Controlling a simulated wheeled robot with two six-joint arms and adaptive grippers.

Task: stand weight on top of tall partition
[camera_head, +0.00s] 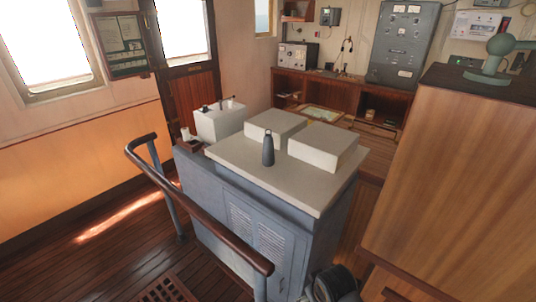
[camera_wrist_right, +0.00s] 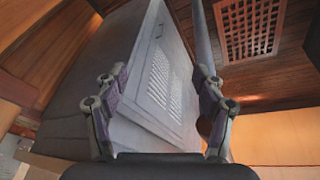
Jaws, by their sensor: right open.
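A small dark grey bottle-shaped object (camera_head: 268,150), which looks like the weight, stands upright on the light top of the grey console (camera_head: 283,192), in front of two pale boxes. The tall wooden partition (camera_head: 470,180) fills the right of the head view; its dark flat top (camera_head: 459,85) shows. A grey-green fixture with a round head (camera_head: 490,66) is on that top. My right gripper (camera_wrist_right: 158,108) is open and empty in the right wrist view, with the console's vented door beyond it. The weight is not visible there. My left gripper is not in view.
A brown handrail (camera_head: 205,217) runs in front of the console. Two pale boxes (camera_head: 275,125) (camera_head: 323,144) take up the back of the console top. A floor grate (camera_wrist_right: 250,25) shows in the right wrist view. The floor at the left is clear.

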